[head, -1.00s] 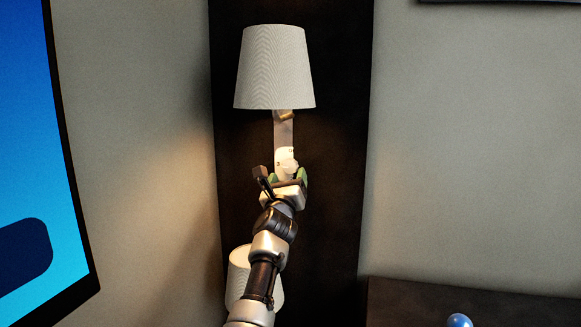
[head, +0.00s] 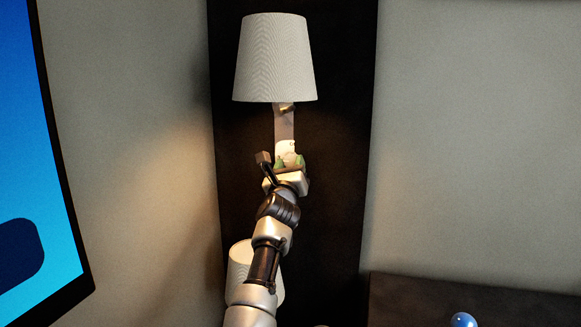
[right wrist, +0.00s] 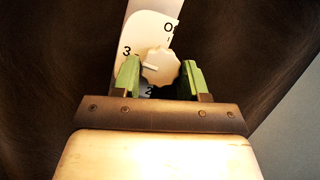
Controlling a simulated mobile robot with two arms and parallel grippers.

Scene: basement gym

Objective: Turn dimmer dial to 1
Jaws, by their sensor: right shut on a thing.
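The dimmer dial (right wrist: 161,66) is a pale scalloped knob on a white plate (right wrist: 146,33), below the upper wall lamp (head: 275,60). In the right wrist view, 0 is above the dial, 3 at the upper left and 2 below, partly covered. I cannot see a 1. The gripper also shows in the right wrist view (right wrist: 160,74). My left gripper is out of view.
A second pale lampshade (head: 240,265) is low behind my right arm. A dark panel (head: 335,190) backs the lamp. A large blue screen (head: 35,150) stands at the left. A blue ball (head: 463,320) shows by a dark surface at the lower right.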

